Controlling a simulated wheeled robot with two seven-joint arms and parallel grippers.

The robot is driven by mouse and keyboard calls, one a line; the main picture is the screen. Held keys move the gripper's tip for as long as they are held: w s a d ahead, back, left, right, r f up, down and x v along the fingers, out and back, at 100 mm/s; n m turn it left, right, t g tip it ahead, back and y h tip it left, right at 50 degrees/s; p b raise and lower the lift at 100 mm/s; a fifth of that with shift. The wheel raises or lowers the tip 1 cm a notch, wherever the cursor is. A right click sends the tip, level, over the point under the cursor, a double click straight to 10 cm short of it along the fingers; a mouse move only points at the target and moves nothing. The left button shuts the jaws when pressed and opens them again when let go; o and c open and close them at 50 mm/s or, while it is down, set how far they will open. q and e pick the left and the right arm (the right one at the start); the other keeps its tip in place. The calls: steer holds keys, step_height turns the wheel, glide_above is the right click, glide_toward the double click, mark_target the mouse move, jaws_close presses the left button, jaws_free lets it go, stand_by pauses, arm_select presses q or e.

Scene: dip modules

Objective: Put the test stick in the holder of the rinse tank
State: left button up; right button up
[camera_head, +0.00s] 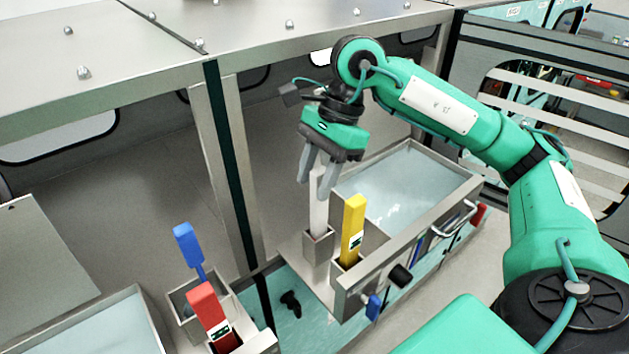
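A pale grey stick (318,215), which looks like the test stick, stands upright with its lower end in a small square metal holder (318,249). This holder is at the near left corner of the right-hand water tank (455,185). My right gripper (314,190) points down at the top of the stick, its two fingers slightly apart. The right finger covers part of the stick, so I cannot tell whether they grip it. No label shows which tank is the rinse tank. My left gripper is not in view.
A yellow-handled tool (353,230) stands in the holder beside the stick. Blue (188,245) and red (207,304) handled tools stand in holders by the lower left tank (136,293). A metal post (228,165) rises between the tanks.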

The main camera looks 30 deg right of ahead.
steer(key=b+v, duration=0.2)
steer(key=v, duration=0.9)
steer(key=shift+a+f, duration=0.1)
steer(key=shift+a, duration=0.05)
